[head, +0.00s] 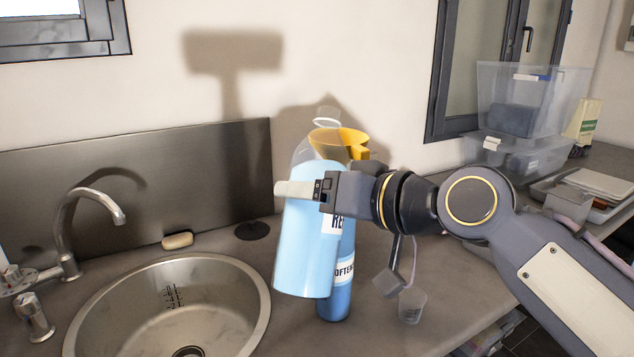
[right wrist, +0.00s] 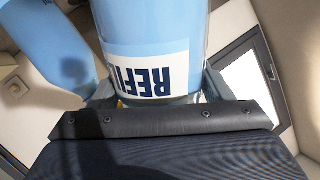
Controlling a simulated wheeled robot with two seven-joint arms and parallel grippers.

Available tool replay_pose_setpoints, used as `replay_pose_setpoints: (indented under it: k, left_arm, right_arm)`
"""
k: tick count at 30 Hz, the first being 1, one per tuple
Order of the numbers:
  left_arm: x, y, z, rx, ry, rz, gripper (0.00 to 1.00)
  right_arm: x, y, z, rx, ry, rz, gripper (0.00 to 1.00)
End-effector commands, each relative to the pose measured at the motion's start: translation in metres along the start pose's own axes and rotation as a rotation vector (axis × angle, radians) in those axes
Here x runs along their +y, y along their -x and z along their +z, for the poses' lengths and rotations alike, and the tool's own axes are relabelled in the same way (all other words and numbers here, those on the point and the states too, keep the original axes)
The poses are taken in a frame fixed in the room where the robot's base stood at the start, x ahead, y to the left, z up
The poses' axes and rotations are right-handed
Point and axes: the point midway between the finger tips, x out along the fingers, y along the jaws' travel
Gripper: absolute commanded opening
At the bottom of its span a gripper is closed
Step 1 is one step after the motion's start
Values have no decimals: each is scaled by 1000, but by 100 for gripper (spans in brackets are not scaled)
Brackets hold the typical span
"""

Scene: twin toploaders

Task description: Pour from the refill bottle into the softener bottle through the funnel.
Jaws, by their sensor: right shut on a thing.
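My right gripper (head: 300,190) is shut on the light blue refill bottle (head: 306,245), which it holds slightly tilted, in front of the softener bottle. In the right wrist view the refill bottle (right wrist: 150,25) fills the top middle, its label partly hidden by the gripper (right wrist: 155,105). The softener bottle (head: 337,302), darker blue with a label, stands on the counter, partly hidden behind the refill bottle. The yellow funnel (head: 338,140) shows above it, behind the refill bottle's clear upper part; its seat on the softener bottle's neck is hidden. My left gripper is out of view.
A round steel sink (head: 170,310) and tap (head: 85,215) are at the left, with soap (head: 177,240) behind. A small clear cup (head: 411,305) stands at the right front. Clear bins (head: 530,105) are stacked at the back right. A steel splashback (head: 140,185) lines the wall.

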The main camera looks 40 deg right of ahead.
Motion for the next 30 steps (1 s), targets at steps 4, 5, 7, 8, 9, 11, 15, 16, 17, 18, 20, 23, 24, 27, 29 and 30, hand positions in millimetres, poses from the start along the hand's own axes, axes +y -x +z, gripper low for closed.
replay_pose_setpoints:
  k: [4, 5, 7, 8, 9, 11, 15, 16, 17, 18, 20, 23, 24, 27, 29, 30]
  left_arm:
    - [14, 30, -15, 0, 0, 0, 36]
    - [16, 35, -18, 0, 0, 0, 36]
    - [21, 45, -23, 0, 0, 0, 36]
    - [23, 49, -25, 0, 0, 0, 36]
    - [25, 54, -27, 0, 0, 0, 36]
    - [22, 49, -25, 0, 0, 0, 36]
    - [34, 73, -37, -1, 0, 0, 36]
    - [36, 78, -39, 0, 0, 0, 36]
    - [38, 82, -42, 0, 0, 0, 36]
    - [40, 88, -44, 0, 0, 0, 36]
    - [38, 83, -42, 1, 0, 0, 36]
    - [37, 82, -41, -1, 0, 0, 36]
    - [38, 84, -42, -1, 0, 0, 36]
    - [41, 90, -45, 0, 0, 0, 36]
    - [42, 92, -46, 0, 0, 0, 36]
    - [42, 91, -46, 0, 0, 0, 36]
  right_arm:
    - [-16, 9, -32, -19, -47, 0, 20]
    - [-19, 10, -36, -24, -56, 0, 20]
    - [-24, 13, -47, -34, -80, 0, 20]
    - [-26, 14, -51, -39, -89, 0, 20]
    - [-28, 15, -54, -49, -106, 0, 20]
    - [-23, 12, -32, -102, -205, 1, 20]
    - [-37, 19, -32, -203, -407, -1, 20]
    - [-39, 20, -32, -224, -448, 0, 20]
    - [-41, 21, -31, -247, -492, -1, 20]
    - [-43, 22, -31, -274, -547, 0, 20]
    - [-41, 21, -26, -280, -559, -2, 20]
    - [-40, 21, -25, -279, -556, -2, 20]
    - [-42, 21, -27, -282, -562, -2, 20]
    - [-45, 23, -31, -294, -588, -2, 20]
    - [-46, 23, -32, -301, -601, -2, 20]
    - [-45, 23, -30, -303, -603, -2, 20]
